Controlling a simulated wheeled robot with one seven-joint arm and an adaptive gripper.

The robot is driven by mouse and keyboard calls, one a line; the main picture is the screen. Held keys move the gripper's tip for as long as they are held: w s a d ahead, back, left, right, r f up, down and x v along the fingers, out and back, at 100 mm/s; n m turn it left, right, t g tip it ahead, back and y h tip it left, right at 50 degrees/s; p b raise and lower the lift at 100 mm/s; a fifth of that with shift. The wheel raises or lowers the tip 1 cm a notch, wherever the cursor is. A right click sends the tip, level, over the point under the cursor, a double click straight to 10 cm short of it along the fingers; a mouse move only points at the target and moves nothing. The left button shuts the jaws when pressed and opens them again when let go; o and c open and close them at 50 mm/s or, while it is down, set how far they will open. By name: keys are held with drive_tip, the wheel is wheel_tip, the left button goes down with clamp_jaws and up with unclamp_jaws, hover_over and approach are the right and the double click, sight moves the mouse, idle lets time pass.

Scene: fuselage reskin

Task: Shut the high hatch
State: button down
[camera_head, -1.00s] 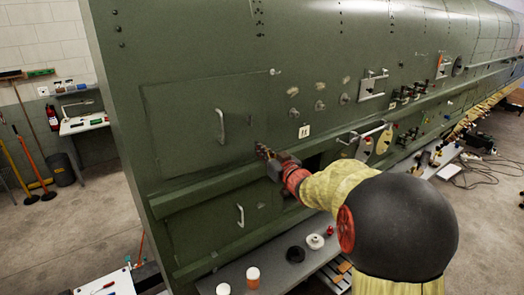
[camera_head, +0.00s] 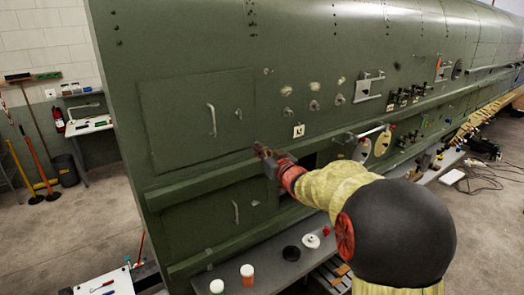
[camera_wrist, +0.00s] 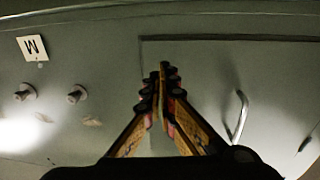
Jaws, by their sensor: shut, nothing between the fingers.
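The high hatch (camera_head: 180,135) is a square green panel at the left end of the fuselage. It looks flush with the skin around it. Its upright metal handle (camera_head: 212,120) shows near its right side; the handle also shows in the wrist view (camera_wrist: 238,115). My gripper (camera_head: 258,149) is shut and empty, to the right of and below the handle, near the hatch's lower right corner. In the wrist view my gripper's fingertips (camera_wrist: 163,72) meet near the hatch's dark edge seam. I see no contact with the handle.
A rail (camera_head: 190,192) runs below the high hatch, with a lower hatch and its handle (camera_head: 235,211) under it. Knobs and a marked plate (camera_head: 298,131) are right of my gripper.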

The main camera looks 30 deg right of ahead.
drive_tip(key=s+b, duration=0.1)
drive_tip(key=s, duration=0.9)
drive_tip(key=shift+d+b, duration=0.3)
drive_tip(key=shift+d, duration=0.1)
